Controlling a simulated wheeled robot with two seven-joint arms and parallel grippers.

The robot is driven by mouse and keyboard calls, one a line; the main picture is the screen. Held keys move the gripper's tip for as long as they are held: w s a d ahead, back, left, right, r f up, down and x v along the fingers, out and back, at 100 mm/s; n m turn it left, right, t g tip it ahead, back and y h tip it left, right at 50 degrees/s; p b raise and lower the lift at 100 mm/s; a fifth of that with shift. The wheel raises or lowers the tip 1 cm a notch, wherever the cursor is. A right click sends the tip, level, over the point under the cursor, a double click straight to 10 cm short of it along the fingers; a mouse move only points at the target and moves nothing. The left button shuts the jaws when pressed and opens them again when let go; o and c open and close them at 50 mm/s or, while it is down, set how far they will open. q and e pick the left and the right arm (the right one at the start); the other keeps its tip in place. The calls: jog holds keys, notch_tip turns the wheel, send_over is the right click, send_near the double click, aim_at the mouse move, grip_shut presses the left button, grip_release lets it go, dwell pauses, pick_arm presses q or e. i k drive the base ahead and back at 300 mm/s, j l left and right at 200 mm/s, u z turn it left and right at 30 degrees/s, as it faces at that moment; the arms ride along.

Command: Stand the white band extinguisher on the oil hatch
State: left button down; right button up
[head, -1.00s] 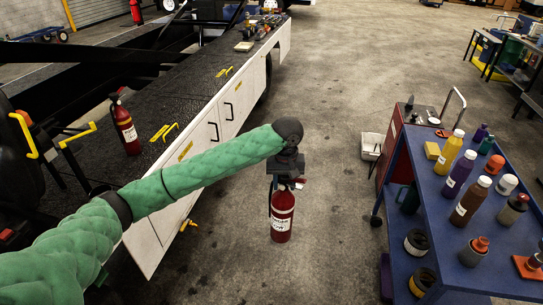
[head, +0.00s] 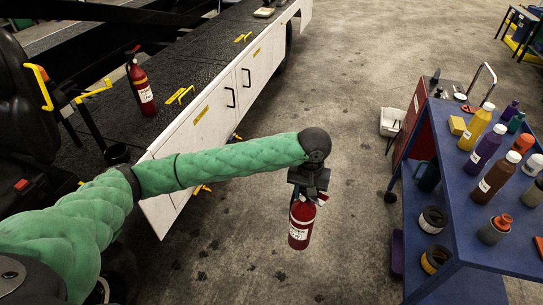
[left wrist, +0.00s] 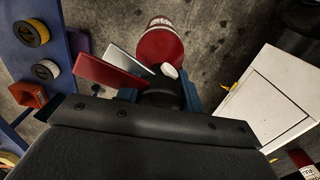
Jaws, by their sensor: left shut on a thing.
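A red extinguisher (head: 301,232) with a white label hangs roughly upright from my left gripper (head: 309,190), over the floor between the loader and the blue cart. A second red extinguisher (head: 140,88) with a white label stands on the loader's black deck. Yellow handles (head: 180,95) and (head: 242,38) rise from the deck; I cannot read which hatch is the oil hatch. My right gripper is out of view.
The loader's white side panel (head: 220,110) has doors with black handles and runs along the left. A blue cart (head: 450,235) crowded with bottles and jars stands at the right. A white bin (head: 391,121) is beside it. The floor between is clear.

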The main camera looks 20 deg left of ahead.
aim_at(184, 74)
jog(key=i+u, duration=0.15)
jog(key=u, duration=0.2)
jog(key=i+u, duration=0.15)
jog(key=u, duration=0.2)
jog(key=i+l+u, duration=0.5)
jog(key=i+l, duration=0.3)
jog(key=i+l+u, duration=0.15)
jog(key=i+l, duration=1.4)
jog(key=l, duration=0.15)
